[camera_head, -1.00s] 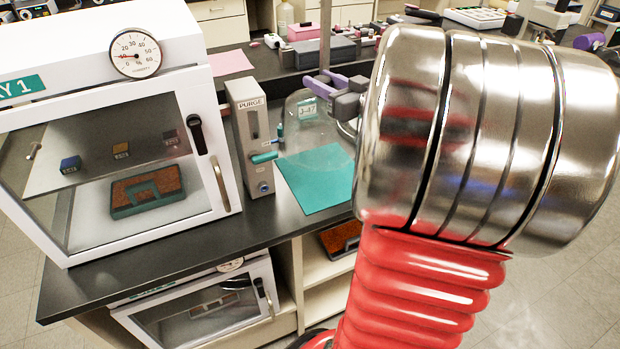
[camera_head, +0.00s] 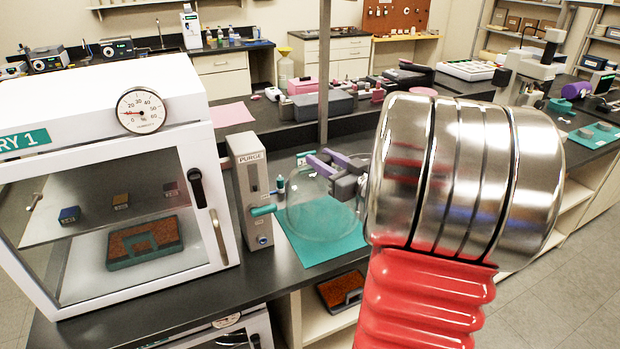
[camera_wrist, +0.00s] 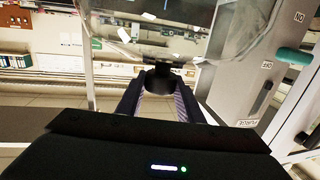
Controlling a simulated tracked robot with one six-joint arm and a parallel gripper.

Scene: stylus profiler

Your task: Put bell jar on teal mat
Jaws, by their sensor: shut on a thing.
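The bell jar (camera_head: 312,208) is a clear glass dome, seen in the head view in front of and over the teal mat (camera_head: 345,243). My gripper (camera_head: 322,165), with purple-sided fingers, is shut on the jar's top from the right. In the wrist view my gripper (camera_wrist: 160,82) closes on a dark knob, with the clear jar (camera_wrist: 150,38) beyond it. The jar looks upright. Its lower rim overlaps the mat in the picture; I cannot tell whether it touches the mat or hangs just above it.
The grey PURGE box (camera_head: 250,190), with a teal lever (camera_head: 263,210), stands close left of the jar. A white dry cabinet (camera_head: 110,190) is farther left. A thin post (camera_head: 324,80) rises behind. A pink sheet (camera_head: 231,114) and grey box (camera_head: 325,104) lie farther back.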

